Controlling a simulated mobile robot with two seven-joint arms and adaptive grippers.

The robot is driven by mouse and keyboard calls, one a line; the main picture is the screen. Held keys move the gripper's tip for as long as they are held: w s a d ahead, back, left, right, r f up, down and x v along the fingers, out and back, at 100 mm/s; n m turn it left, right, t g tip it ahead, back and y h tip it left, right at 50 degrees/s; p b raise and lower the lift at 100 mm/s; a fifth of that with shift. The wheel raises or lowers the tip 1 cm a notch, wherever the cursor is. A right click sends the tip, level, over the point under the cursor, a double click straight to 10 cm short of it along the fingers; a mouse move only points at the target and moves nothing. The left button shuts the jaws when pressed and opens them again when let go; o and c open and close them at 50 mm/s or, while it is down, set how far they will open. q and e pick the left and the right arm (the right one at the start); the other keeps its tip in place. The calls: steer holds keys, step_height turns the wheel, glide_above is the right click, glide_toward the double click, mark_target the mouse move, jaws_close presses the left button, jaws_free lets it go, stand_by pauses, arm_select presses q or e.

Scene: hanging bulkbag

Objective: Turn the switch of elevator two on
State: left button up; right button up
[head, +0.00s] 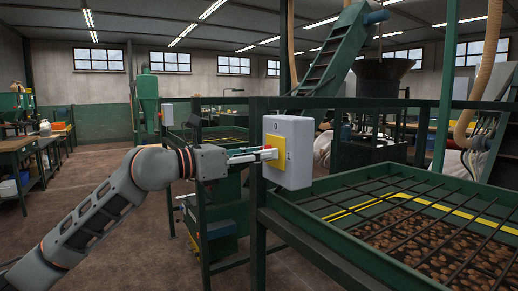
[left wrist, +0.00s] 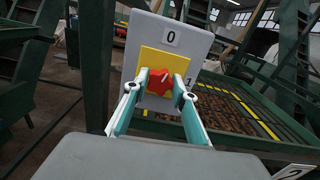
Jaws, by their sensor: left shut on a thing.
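A grey switch box (head: 299,165) with a yellow plate (head: 273,163) is fixed to the green frame in the head view. It also shows in the left wrist view (left wrist: 190,45), with a 0 label above and a 1 label at the right. A red rotary knob (left wrist: 159,82) sits on the yellow plate, with a white mark pointing toward the upper right. My left gripper (head: 264,155) reaches in from the left, and its fingertips are shut on the red knob, one on each side. In the head view the knob is mostly hidden by the fingers. My right gripper is not in view.
A green grated bin (head: 330,203) with brown contents lies right of the box. Green posts and rails (head: 257,225) stand below it. Another grey switch box (head: 167,115) is farther back left. A workbench (head: 18,150) stands far left; open floor (head: 95,160) lies between.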

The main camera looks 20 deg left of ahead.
arm_select(q)
steer(key=shift+m+p, duration=1.9)
steer(key=shift+m, duration=5.6)
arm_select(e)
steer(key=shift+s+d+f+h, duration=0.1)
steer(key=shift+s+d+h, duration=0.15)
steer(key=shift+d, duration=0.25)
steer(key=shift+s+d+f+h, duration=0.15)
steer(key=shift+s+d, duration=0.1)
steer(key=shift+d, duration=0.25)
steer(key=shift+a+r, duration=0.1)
arm_select(q)
steer(key=o, duration=1.1)
